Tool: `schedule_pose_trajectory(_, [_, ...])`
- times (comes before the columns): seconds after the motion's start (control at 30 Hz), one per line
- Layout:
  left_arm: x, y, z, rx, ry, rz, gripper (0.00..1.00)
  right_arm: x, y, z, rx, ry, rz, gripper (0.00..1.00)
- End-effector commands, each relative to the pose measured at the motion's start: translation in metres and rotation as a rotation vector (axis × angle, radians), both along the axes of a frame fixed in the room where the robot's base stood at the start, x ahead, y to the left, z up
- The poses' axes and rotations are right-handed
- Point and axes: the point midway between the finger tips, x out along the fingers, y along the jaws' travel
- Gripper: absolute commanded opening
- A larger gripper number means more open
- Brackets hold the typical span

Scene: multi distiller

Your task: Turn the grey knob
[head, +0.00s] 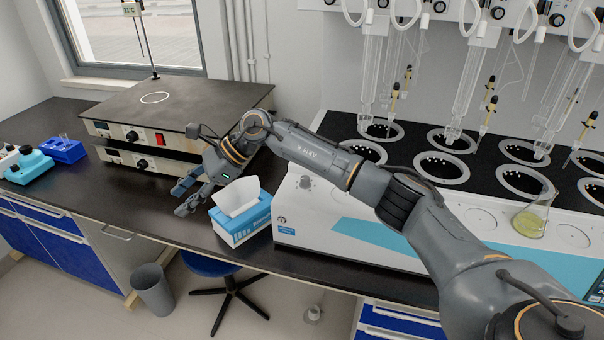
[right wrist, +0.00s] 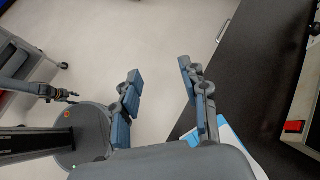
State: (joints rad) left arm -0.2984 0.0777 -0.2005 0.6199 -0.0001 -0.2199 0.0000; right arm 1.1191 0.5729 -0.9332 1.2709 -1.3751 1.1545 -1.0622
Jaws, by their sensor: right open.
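A small grey knob (head: 306,182) sits on the upper left of the white front of the distiller (head: 345,222). My right gripper (head: 181,198) is open and empty, well to the left of the knob, beside the tissue box and in front of the hotplates. In the right wrist view the right gripper (right wrist: 160,74) shows its two fingers wide apart, with only floor between them. My left gripper (right wrist: 68,96) shows small at the left of that view; its opening is unclear. The knob is not visible in the right wrist view.
A blue-and-white tissue box (head: 241,222) stands between the right gripper and the distiller. Stacked hotplates (head: 190,100) with black knobs lie behind the gripper. A flask (head: 531,218) stands on the distiller. A stool (head: 208,264) and bin (head: 153,290) stand below the counter.

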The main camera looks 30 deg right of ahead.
Motion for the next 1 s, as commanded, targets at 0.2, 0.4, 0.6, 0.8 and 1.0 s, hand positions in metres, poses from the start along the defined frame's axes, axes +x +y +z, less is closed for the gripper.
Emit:
schedule_pose_trajectory(0.2, [-0.001, 0.002, -0.002, 0.002, 0.002, -0.001, 0.40, 0.008, -0.183, 0.042, -0.622, 0.016, 0.085, 0.45])
schedule_pose_trajectory(0.4, [-0.002, 0.002, -0.002, 0.003, 0.002, -0.001, 0.40, -0.020, -0.280, 0.089, -0.867, 0.147, 0.087, 0.45])
schedule_pose_trajectory(0.6, [-0.002, 0.002, -0.001, 0.003, 0.003, -0.001, 0.40, -0.030, -0.298, 0.091, -0.908, 0.188, 0.087, 0.45])
schedule_pose_trajectory(0.8, [-0.002, 0.002, 0.002, 0.003, 0.003, 0.000, 0.40, -0.030, -0.296, 0.057, -0.906, 0.188, 0.090, 0.45])
schedule_pose_trajectory(1.0, [-0.002, 0.002, 0.008, 0.003, 0.003, 0.000, 0.40, -0.031, -0.296, 0.014, -0.904, 0.188, 0.089, 0.45])
